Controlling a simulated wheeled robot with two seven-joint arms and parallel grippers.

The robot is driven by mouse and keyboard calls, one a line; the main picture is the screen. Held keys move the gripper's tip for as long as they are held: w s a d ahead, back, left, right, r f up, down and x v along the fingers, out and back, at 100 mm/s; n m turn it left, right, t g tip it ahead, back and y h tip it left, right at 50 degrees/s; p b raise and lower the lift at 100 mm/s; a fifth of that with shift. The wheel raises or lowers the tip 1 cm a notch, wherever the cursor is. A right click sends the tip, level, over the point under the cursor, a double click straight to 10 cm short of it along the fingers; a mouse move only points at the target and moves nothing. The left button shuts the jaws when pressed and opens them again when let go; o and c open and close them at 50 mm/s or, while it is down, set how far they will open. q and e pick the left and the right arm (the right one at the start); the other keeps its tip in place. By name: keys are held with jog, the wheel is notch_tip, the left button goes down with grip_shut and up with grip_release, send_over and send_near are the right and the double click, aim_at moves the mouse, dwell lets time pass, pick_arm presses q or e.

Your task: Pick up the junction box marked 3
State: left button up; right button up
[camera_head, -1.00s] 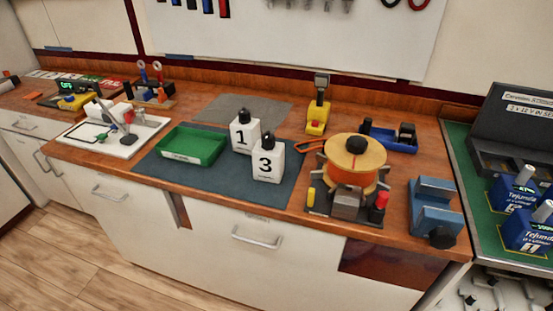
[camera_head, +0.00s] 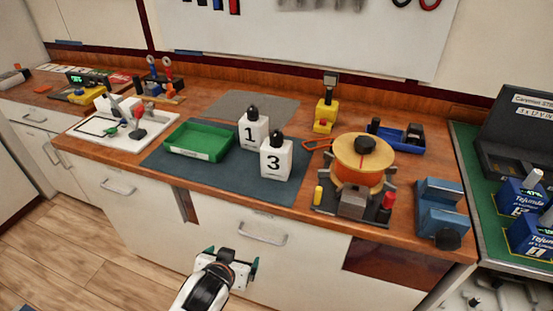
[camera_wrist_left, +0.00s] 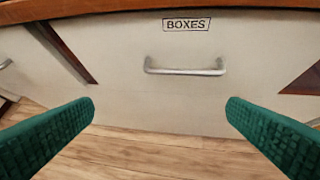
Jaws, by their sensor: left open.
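The junction box marked 3 (camera_head: 276,159) is a white box with a black knob on top. It stands upright on the dark mat (camera_head: 225,176), in front and to the right of the similar box marked 1 (camera_head: 253,131). My left gripper (camera_head: 232,264) is in front of the cabinet, below the counter edge and below the box. It is open and empty. In the left wrist view its two green fingers (camera_wrist_left: 160,125) are wide apart, facing a drawer labelled BOXES. The junction boxes do not show in that view. My right gripper is not in view.
A green tray (camera_head: 198,141) sits left of the boxes. A device with an orange and yellow spool (camera_head: 360,160) stands close on the right. The wooden counter edge and the drawer handle (camera_head: 262,238) are near my left gripper.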

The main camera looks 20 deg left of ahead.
pick_arm(q)
jog(key=w+r+t, duration=0.5)
jog(key=w+r, duration=0.2)
jog(key=w, duration=0.3)
jog(key=t+h, duration=0.1)
jog(key=t, duration=0.2)
send_near(277, 149)
jog(key=shift+w+a+f, duration=0.1)
jog(key=shift+a+f, duration=0.1)
jog(key=shift+f, duration=0.4)
jog(key=shift+w+a+f, duration=0.1)
jog(key=shift+a+f, duration=0.1)
jog(key=shift+f, duration=0.35)
jog(key=w+p, duration=0.1)
jog(key=w, duration=0.5)
jog(key=shift+w+a+p, duration=0.2)
jog(key=shift+w+p, duration=0.35)
jog(key=shift+w, duration=2.2)
jog(key=shift+r, duration=0.15)
jog(key=c, duration=1.4)
